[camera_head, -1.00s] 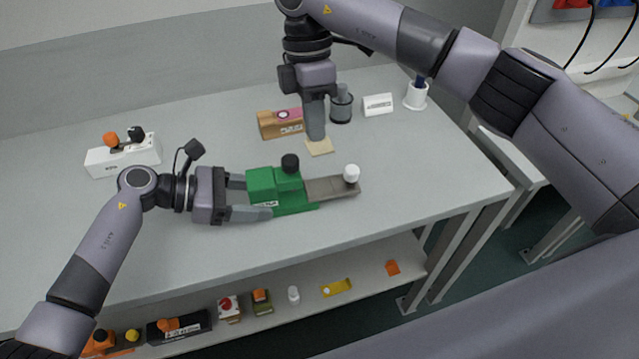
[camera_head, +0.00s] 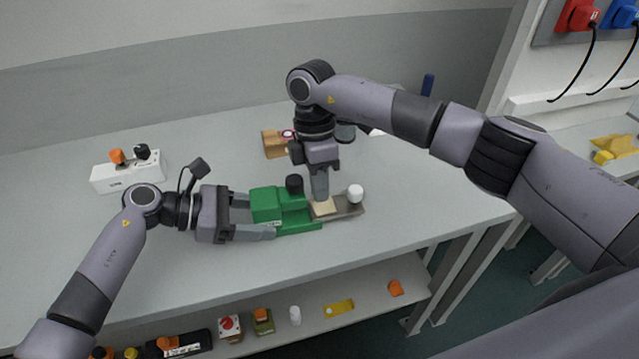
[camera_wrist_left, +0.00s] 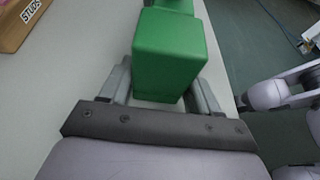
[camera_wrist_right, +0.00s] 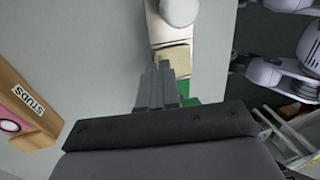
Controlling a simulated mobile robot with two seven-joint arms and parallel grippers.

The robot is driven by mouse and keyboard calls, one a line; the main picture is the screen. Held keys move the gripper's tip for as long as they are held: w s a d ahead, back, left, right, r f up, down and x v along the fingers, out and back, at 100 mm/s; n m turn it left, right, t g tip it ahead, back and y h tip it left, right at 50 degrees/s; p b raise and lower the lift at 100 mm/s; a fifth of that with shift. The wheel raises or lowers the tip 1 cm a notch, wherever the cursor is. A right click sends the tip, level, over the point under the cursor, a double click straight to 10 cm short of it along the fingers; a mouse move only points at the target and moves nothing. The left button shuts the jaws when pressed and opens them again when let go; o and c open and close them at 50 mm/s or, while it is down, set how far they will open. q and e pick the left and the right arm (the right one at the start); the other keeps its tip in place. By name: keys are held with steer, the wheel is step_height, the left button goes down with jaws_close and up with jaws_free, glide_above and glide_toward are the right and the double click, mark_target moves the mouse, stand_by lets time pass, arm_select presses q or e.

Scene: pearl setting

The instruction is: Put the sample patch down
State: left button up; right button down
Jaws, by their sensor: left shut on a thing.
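The sample patch (camera_head: 324,207) is a small tan square at the tips of my right gripper (camera_head: 320,197). It is over the grey-brown plate (camera_head: 347,210) of the green device (camera_head: 270,204), and I cannot tell whether it touches the plate. In the right wrist view the patch (camera_wrist_right: 173,58) shows just beyond the fingers, which are close together and hide its near part. My left gripper (camera_head: 252,214) is shut on the green device from its left side; the left wrist view shows its green block (camera_wrist_left: 170,55) between the fingers.
A black knob (camera_head: 294,184) and a white knob (camera_head: 355,194) stand up beside the patch. A wooden STUDS box (camera_head: 275,144) stands behind my right gripper. A white box (camera_head: 128,174) is at the far left. The front of the table is clear.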

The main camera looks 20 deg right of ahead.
steer(key=shift+f, duration=0.15)
steer(key=c, duration=1.4)
jaws_free()
steer(key=shift+o, duration=0.2)
steer(key=v, duration=1.2)
